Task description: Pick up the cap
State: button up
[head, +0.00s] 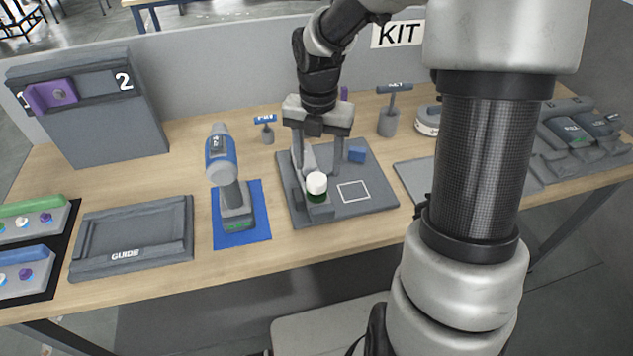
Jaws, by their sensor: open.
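A round white cap (316,182) sits in the head view on a small dark and green piece, at the left part of a grey board (368,208). I cannot tell whether the cap is screwed on or only resting there. My gripper (319,168) points down over the board with its fingers apart. The fingertips are at or just behind the cap, one toward each side. I cannot tell from this view whether they touch it. The gripper looks empty.
A blue and grey drill (222,170) stands on a blue mat (257,215) left of the board. A grey GUIDE tray (130,262) lies further left.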

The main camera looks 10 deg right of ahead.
aim_at(317, 179)
notch_tip(317, 179, down, 5)
jog(key=shift+w+a+f+b, duration=0.1)
jog(key=shift+w+a+b, duration=0.05)
jog(key=shift+b, duration=0.15)
jog(key=c, duration=1.1)
jog(key=shift+r+p, duration=0.9)
jog(key=shift+r, duration=4.3)
